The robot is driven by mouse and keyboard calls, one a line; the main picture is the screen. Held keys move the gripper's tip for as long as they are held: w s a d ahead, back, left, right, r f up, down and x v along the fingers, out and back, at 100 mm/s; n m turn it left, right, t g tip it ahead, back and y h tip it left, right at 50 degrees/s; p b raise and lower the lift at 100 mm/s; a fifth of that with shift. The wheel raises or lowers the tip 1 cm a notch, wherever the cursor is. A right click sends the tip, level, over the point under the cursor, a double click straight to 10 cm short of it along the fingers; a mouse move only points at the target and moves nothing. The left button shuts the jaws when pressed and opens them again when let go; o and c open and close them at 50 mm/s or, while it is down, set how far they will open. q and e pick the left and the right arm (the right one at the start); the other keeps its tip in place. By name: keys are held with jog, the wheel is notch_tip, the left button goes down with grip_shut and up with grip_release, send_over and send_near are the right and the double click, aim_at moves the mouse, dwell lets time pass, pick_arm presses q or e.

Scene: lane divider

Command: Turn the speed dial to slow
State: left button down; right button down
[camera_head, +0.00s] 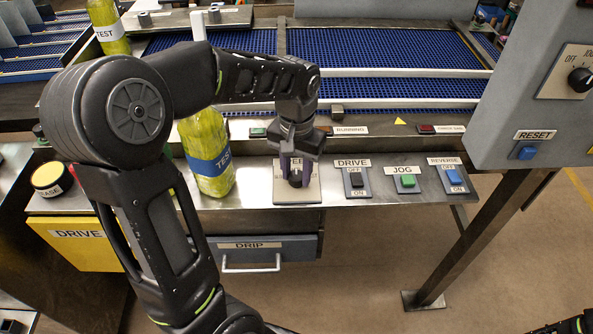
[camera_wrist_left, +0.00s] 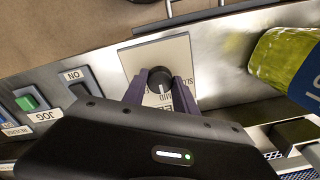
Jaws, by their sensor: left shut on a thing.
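The speed dial is a black round knob (camera_head: 295,179) on a pale square plate (camera_head: 283,197) on the front control shelf. The plate's lettering is partly covered by my gripper in the head view. My left gripper (camera_head: 296,176) reaches down from above with its two purple fingers on either side of the knob. In the left wrist view the fingers are shut on the knob (camera_wrist_left: 159,80), and part of the plate's lettering shows between them. I cannot tell exactly which mark the knob points at. My right gripper is not clearly in view; only a bit of dark arm shows at bottom right.
The DRIVE switch (camera_head: 355,181), green JOG button (camera_head: 407,181) and REVERSE switch (camera_head: 453,177) sit to the right. A grey control box (camera_head: 540,100) overhangs at right.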

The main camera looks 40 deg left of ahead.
aim_at(296, 175)
pick_arm(q)
jog(key=shift+n, duration=0.4)
jog(key=n, duration=0.5)
jog(key=shift+b, duration=0.4)
jog(key=n, duration=0.6)
dwell(0.4)
jog(key=c, duration=1)
grip_release()
jog(key=shift+o, duration=0.2)
notch_tip(296, 175, up, 8)
jog(key=shift+f+b, duration=0.1)
jog(key=shift+b, duration=0.3)
